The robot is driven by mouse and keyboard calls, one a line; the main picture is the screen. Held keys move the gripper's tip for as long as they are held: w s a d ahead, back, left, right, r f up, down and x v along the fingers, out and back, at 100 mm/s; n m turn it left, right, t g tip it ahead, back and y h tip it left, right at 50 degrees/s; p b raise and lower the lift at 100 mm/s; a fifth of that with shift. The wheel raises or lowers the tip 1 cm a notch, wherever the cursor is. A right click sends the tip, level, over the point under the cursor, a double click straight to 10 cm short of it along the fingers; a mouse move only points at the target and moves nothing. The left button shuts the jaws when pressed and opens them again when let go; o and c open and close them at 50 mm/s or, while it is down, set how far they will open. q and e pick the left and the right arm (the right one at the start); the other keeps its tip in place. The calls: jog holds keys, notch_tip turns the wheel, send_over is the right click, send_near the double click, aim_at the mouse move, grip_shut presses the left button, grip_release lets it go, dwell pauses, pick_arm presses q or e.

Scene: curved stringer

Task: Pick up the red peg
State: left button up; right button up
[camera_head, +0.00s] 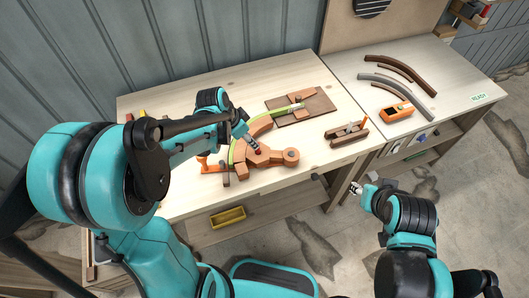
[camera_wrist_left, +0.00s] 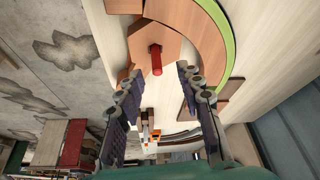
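A red peg (camera_wrist_left: 156,60) stands out of the orange-brown wooden form in the left wrist view, its rounded end towards the camera. My left gripper (camera_wrist_left: 155,80) is open, with one finger on each side of the peg and visible gaps to both. In the head view my left gripper (camera_head: 254,146) is over the wooden form (camera_head: 270,158), close to the red peg (camera_head: 261,150), which is mostly hidden there. My right gripper (camera_head: 354,187) is off the front edge of the table, away from the form; its finger opening is too small to tell.
A green strip (camera_head: 236,147) curves along the form. A brown board (camera_head: 318,108) lies behind it. A wooden plane-like tool (camera_head: 347,132), an orange tool (camera_head: 396,111) and curved strips (camera_head: 398,84) lie to the right. A yellow bin (camera_head: 228,217) sits on the lower shelf.

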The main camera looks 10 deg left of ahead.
aim_at(258, 151)
pick_arm(q)
jog(key=shift+b+x, duration=0.3)
jog(key=shift+x, duration=0.85)
jog(key=x, duration=0.1)
jog(key=b+x, duration=0.1)
jog(key=x, duration=0.1)
jog(key=b+x, duration=0.1)
jog(key=shift+s+d+f, duration=0.1)
jog(key=shift+d+f, duration=0.1)
jog(key=shift+d, duration=0.15)
jog(key=shift+f, duration=0.2)
jog(key=shift+r, duration=0.1)
grip_shut()
